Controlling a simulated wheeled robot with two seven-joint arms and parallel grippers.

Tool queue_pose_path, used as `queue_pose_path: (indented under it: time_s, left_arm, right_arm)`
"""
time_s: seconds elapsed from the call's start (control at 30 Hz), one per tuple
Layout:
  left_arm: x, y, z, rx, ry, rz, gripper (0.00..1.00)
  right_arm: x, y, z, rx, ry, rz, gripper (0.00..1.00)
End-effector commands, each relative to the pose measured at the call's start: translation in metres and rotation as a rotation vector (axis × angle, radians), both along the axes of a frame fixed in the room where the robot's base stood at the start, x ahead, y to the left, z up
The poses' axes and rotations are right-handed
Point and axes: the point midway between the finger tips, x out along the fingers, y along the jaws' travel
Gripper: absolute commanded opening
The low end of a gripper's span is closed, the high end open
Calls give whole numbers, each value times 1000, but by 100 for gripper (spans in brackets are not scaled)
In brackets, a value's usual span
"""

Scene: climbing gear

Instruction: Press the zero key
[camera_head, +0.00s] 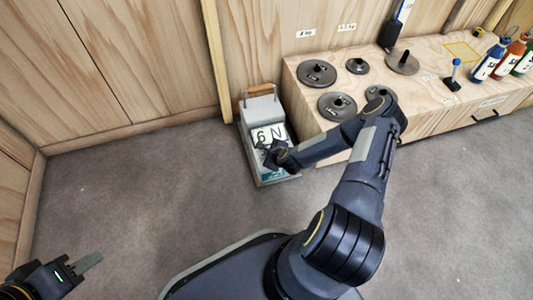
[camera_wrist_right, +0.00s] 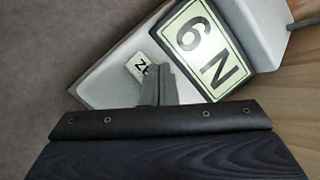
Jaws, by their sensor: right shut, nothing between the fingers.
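The grey device (camera_head: 245,133) with a wooden handle stands on the floor beside the wooden bench, its display (camera_head: 268,136) reading 6 N. The display also shows in the right wrist view (camera_wrist_right: 207,45). There the pale zero key (camera_wrist_right: 139,68), with dark letters partly hidden by my fingers, sits beside the display. My right gripper (camera_head: 270,150) is shut and empty, its fingertips (camera_wrist_right: 166,75) at the key's edge; I cannot tell if they touch it. My left gripper (camera_head: 88,262) is at the lower left, away from the device; I cannot tell its opening.
The wooden bench (camera_head: 440,85) right of the device holds several dark weight discs (camera_head: 316,73), a small stand (camera_head: 453,75) and several bottles (camera_head: 488,62). Wooden walls close off the back and left. The carpet (camera_head: 140,195) at left is clear.

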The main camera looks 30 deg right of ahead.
Motion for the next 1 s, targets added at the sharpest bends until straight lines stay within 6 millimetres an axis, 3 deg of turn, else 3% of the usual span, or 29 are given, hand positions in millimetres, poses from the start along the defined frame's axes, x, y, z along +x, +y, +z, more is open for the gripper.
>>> queue_pose_path:
  time_s: [0.53, 1.0]
  left_arm:
    - [0, 0, 0, 0, 0, 0, 36]
    - [0, 0, 11, 0, 0, 0, 36]
  right_arm:
    - [0, -1, -3, 0, 1, -1, 0]
    - [-1, 0, 13, 0, 1, -1, 0]
